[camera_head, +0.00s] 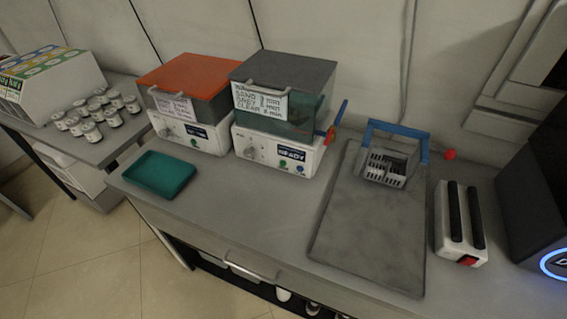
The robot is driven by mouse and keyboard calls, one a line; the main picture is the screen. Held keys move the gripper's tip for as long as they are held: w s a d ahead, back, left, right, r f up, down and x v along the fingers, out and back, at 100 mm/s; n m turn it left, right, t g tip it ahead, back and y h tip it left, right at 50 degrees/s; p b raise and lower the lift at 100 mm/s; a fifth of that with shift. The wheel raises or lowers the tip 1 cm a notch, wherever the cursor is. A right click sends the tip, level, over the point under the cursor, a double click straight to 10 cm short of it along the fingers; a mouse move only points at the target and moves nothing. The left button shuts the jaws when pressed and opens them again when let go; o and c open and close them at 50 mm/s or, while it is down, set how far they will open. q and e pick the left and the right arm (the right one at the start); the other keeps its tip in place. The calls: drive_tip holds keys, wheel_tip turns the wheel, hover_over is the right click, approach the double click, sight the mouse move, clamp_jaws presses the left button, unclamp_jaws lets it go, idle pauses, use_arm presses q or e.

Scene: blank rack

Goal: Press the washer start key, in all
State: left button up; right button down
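Two box-shaped machines stand side by side at the back of the grey bench. The left one has an orange lid (188,72) and a white base (208,136) with a knob and a small dark display. The right one has a grey lid (285,70), a handwritten time label (260,101) and a white base (268,143). Its front carries a knob, a display (291,153) reading READY, a green button (281,163) and a blue button (300,170). Which machine is the washer, and which button is the start key, I cannot tell. Neither gripper is in view.
A teal tray (160,175) lies before the left machine. A blue-handled basket (386,168) stands on a grey mat (365,240). A white two-bar device (447,230) and a dark blue-lit unit (535,185) are at right. Several vials (98,108) stand on the left table.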

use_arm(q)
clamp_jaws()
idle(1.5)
